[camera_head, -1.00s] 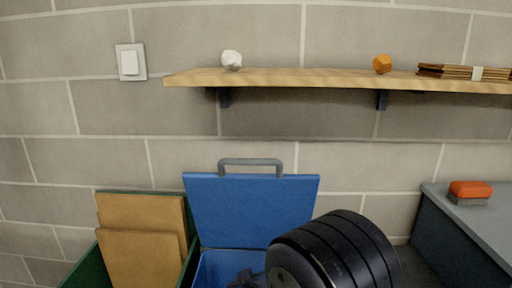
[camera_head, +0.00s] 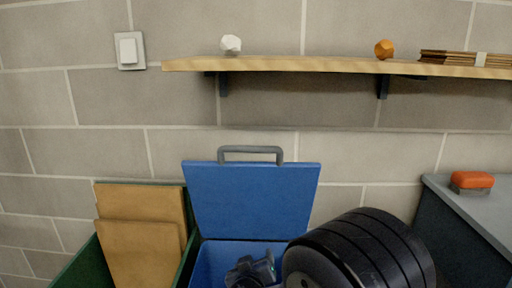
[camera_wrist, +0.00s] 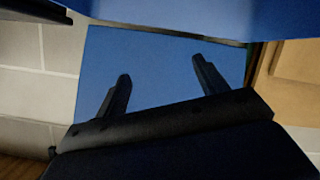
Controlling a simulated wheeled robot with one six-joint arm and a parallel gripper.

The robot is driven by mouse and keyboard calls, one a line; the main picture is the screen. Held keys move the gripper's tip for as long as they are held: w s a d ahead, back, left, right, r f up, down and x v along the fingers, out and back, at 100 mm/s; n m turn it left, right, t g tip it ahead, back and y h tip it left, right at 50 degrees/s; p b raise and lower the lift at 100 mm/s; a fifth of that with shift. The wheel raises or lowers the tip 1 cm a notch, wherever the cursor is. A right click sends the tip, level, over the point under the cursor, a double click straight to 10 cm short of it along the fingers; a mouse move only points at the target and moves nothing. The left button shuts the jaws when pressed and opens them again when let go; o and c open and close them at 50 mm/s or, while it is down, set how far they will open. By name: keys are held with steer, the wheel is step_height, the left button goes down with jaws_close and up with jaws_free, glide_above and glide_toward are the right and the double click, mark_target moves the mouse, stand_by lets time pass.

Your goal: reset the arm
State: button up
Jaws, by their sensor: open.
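My gripper (camera_wrist: 160,80) shows in the wrist view with its two dark fingers apart and nothing between them. Behind the fingers is the blue surface of the box. In the head view my gripper (camera_head: 254,270) is low in the middle, in front of or over the opening of the blue box (camera_head: 215,262), partly cut off by the bottom edge. The dark round part of my arm covers the box's right side. The box's blue lid (camera_head: 253,200) stands open with a grey handle (camera_head: 250,150) on top.
A green bin (camera_head: 75,268) holding brown boards (camera_head: 140,250) stands left of the box. A grey cabinet (camera_head: 460,215) with an orange-topped brush or block (camera_head: 472,180) is at right. A wooden shelf (camera_head: 330,65) above carries a white lump (camera_head: 231,44), an orange lump (camera_head: 384,49) and a brown bundle (camera_head: 465,58).

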step_height(320, 180, down, 6)
steer(key=b, duration=0.5)
steer(key=d+r+p, duration=0.5)
steer(key=r+p, duration=0.5)
steer(key=p, duration=0.3)
steer(key=d+r+p, duration=0.5)
steer(key=r+p, duration=0.5)
steer(key=p, duration=0.3)
steer(key=d+r+n+y+p, duration=0.1)
steer(key=d+r+p, duration=0.4)
steer(key=r+p, duration=0.5)
steer(key=p, duration=0.4)
steer(key=shift+s+d, duration=0.35)
steer(key=shift+s+f, duration=0.1)
